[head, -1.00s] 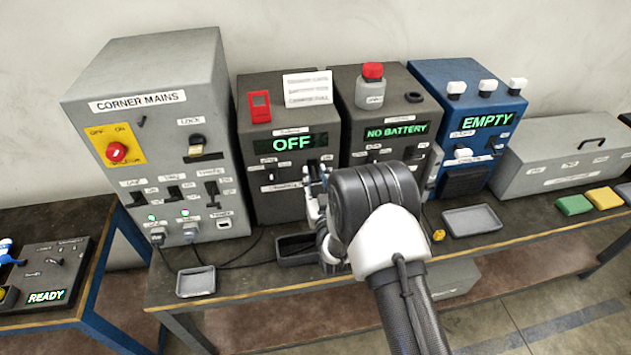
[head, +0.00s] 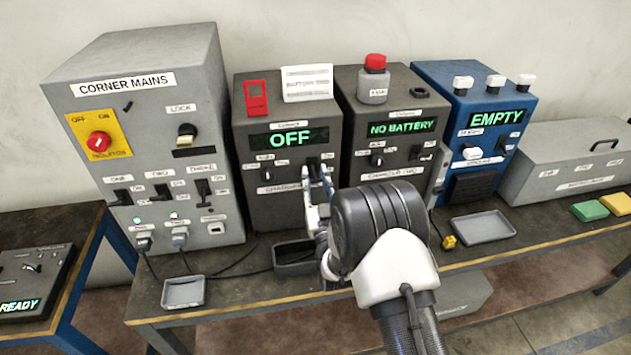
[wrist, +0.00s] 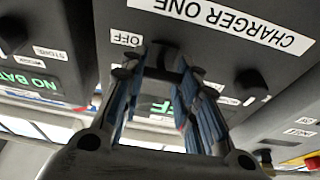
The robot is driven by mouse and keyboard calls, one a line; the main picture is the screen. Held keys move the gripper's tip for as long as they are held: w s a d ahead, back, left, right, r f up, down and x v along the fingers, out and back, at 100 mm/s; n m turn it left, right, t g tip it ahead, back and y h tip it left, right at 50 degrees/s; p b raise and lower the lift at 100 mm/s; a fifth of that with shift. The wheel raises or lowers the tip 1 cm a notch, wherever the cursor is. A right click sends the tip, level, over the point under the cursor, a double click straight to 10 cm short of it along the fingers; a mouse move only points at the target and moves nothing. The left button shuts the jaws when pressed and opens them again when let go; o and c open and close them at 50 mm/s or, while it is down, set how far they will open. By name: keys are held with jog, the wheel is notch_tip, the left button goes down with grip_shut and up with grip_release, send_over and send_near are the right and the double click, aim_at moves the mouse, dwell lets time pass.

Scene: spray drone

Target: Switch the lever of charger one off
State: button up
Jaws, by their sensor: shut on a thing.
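Charger one (head: 285,217) is the dark grey box with a green OFF display (head: 290,138), right of the mains cabinet. Its black lever (head: 313,163) is at the right of the front panel, below the display. My gripper (head: 318,182) reaches up to this lever from the front. In the wrist view, which is upside down, my gripper's blue-padded fingers (wrist: 158,78) stand on either side of the lever, next to the OFF label (wrist: 126,38) and the CHARGER ONE label (wrist: 222,18). The gripper is shut on the lever, whose exact tilt is partly hidden by the fingers.
The mains cabinet (head: 140,150) stands at left. A NO BATTERY charger (head: 395,150) is close on the right, then a blue EMPTY box (head: 474,125). Trays (head: 184,291) and cables lie on the bench. A red holder and a grey bottle stand on the chargers.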

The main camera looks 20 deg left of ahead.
jog(key=o, duration=0.6)
jog(key=shift+f, duration=0.35)
jog(key=shift+o, duration=0.7)
jog(key=shift+w, duration=0.1)
jog(key=o, duration=0.3)
jog(key=shift+r, duration=0.15)
jog(key=shift+o, duration=0.2)
jog(key=v, duration=1.2)
jog(key=shift+a, duration=0.1)
